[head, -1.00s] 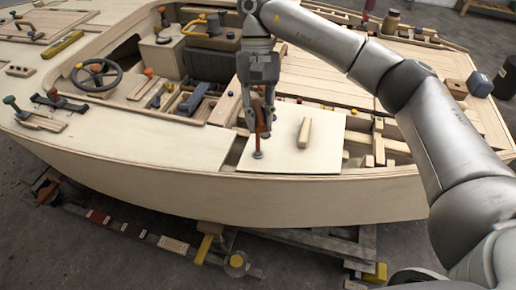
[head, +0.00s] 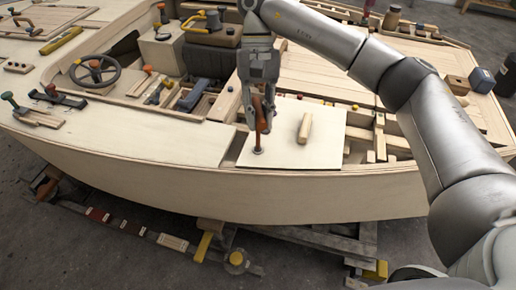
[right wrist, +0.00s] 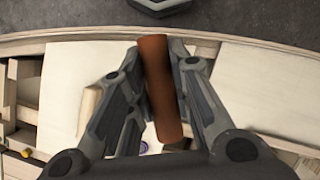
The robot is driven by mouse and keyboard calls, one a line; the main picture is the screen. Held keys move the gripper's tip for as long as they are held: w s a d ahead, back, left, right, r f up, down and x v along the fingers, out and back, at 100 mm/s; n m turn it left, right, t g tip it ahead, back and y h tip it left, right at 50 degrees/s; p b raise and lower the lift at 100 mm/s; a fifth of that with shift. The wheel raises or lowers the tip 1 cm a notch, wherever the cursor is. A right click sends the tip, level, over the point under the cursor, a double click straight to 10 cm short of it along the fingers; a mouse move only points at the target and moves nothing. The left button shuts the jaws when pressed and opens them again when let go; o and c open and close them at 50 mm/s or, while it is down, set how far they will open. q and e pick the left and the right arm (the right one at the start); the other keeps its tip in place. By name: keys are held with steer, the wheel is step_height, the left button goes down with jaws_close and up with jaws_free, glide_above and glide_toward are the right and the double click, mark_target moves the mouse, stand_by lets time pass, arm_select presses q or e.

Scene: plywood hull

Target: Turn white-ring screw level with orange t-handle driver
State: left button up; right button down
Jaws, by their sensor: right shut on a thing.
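My right gripper (head: 259,122) is shut on the orange t-handle driver (head: 259,134), above a pale square panel (head: 285,152) near the hull's front edge. The driver's shaft points down and its lower end meets a small dark round piece on the panel. In the right wrist view, the driver's orange-brown handle (right wrist: 162,90) lies between the two fingers (right wrist: 161,100). The screw and any white ring are too small or hidden to make out; a bit of purplish ring shows beside the handle's lower end in the wrist view. My left gripper is out of view.
A loose wooden block (head: 305,127) lies on the panel to the right of the driver. Open framed compartments (head: 375,140) are right of the panel. A steering wheel (head: 95,73) and several hand tools lie to the left.

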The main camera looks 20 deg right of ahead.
stand_by(0.3)
steer(key=m+y+b, duration=0.1)
steer(key=m, duration=0.1)
steer(key=shift+a+f+m, duration=0.1)
steer(key=shift+f+m, duration=0.05)
steer(key=shift+m, duration=0.25)
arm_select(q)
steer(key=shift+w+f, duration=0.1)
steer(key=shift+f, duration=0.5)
arm_select(e)
steer(key=shift+a+m+t+y, duration=0.1)
steer(key=shift+m+t+y, duration=0.4)
steer(key=shift+m, duration=0.6)
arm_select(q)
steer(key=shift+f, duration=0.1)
arm_select(e)
steer(key=m+t+y+b, duration=0.1)
steer(key=m, duration=0.2)
steer(key=shift+w+f+b, duration=0.1)
steer(key=shift+b, duration=0.25)
steer(key=shift+a+m+t, duration=0.1)
steer(key=shift+m+t, duration=0.2)
steer(key=shift+m, duration=0.6)
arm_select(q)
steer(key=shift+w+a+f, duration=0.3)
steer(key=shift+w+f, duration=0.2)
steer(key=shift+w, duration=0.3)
arm_select(e)
steer(key=shift+w+r, duration=0.1)
steer(key=shift+r, duration=0.1)
